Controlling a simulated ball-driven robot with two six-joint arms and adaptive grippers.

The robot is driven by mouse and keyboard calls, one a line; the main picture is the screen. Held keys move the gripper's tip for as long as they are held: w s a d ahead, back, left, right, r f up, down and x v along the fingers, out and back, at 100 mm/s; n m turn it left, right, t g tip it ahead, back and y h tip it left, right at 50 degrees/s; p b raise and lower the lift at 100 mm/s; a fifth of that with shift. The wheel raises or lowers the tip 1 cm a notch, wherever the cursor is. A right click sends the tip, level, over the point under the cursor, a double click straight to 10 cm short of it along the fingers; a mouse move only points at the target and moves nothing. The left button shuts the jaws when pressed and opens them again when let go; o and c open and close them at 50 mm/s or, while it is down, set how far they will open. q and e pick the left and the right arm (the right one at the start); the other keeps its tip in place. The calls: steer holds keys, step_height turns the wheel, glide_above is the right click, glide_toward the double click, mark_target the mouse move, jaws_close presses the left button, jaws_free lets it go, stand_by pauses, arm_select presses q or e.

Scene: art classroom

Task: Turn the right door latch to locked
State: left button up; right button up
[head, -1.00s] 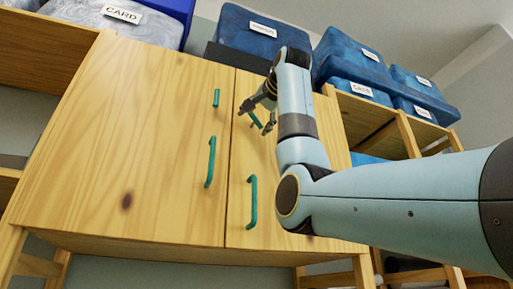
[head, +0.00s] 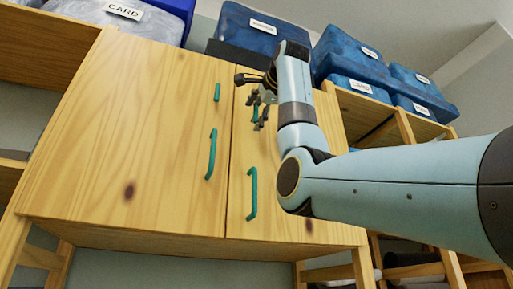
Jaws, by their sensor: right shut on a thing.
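The right door latch (head: 255,113) is a small green bar high on the right cabinet door (head: 290,205), near the seam. It is partly hidden by the fingers and looks close to upright. My right gripper (head: 259,115) is shut on this latch, with dark fingers on either side of it. The matching left door latch (head: 217,92) stands upright on the left cabinet door (head: 120,140). My left gripper is not in view.
Long green handles sit below the latches, one on the left door (head: 211,155) and one on the right door (head: 252,194). An open wooden shelf (head: 360,110) is at right.

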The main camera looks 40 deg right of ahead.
stand_by(0.4)
steer(key=o, duration=1.1)
steer(key=shift+s, duration=0.15)
steer(key=v, duration=1.1)
steer(key=shift+s+f, duration=0.1)
steer(key=shift+s, duration=0.25)
